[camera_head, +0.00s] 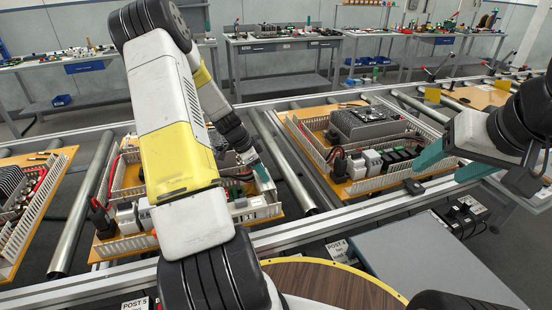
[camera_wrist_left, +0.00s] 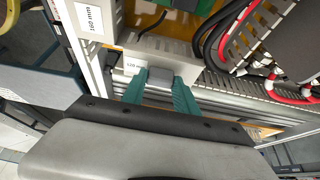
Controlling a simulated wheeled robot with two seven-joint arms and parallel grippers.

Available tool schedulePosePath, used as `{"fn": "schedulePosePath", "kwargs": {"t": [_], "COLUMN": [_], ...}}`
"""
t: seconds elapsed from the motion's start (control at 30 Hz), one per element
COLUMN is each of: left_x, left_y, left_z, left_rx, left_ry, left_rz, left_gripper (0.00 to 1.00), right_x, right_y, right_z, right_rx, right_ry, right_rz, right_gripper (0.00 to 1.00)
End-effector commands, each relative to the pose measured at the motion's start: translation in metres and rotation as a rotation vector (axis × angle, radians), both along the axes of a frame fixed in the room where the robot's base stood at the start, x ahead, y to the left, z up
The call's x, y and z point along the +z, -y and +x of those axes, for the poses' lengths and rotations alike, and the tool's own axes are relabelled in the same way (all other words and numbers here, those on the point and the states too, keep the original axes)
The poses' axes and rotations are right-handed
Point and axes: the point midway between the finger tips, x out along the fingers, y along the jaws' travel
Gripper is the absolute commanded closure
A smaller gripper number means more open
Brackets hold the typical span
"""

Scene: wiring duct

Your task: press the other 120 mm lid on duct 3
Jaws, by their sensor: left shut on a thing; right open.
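My left gripper (camera_head: 258,168) reaches over the middle panel (camera_head: 130,185), at its right-hand wiring duct. In the left wrist view its teal fingers (camera_wrist_left: 160,92) are shut on a pale lid (camera_wrist_left: 178,64) whose label reads 120 mm. The lid lies at or just above the duct; I cannot tell whether it is fully seated. A neighbouring pale piece (camera_wrist_left: 90,20) bears a 160 mm label. No duct number is readable, so I cannot tell which is duct 3. My right gripper (camera_head: 437,172) is open and empty near the front right corner of the right panel (camera_head: 345,188).
Red and black cables (camera_wrist_left: 235,45) run close beside the held lid. Rollers (camera_head: 285,160) lie between the panels, with a metal rail (camera_head: 330,218) in front. A grey surface (camera_head: 430,265) and a round brown table top (camera_head: 330,285) stand nearer me. Workbenches line the back.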

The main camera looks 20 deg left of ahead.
Motion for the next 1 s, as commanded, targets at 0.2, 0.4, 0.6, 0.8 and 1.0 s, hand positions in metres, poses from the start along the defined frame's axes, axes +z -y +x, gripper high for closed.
{"fn": "schedulePosePath", "kwargs": {"t": [0.2,0.4,0.6,0.8,1.0], "left_x": [-0.005,-0.005,-0.004,0.013,0.044], "left_y": [0.000,0.000,0.000,-0.007,-0.019], "left_z": [0.000,0.000,0.000,-0.004,-0.013], "left_rx": [0.000,0.000,0.000,0.002,0.002], "left_ry": [0.000,0.000,0.000,0.004,0.003], "left_rz": [0.000,0.000,0.000,0.003,0.002], "left_gripper": [0.63,0.39,0.39,0.39,0.39], "right_x": [0.000,0.000,0.000,0.000,0.000], "right_y": [0.000,0.000,0.000,0.000,0.000], "right_z": [0.000,0.000,0.000,0.000,0.000], "right_rx": [0.000,0.000,0.000,0.000,0.000], "right_ry": [0.000,0.000,0.000,0.000,0.000], "right_rz": [0.000,0.000,0.000,0.000,0.000], "right_gripper": [0.39,0.39,0.39,0.39,0.39]}}
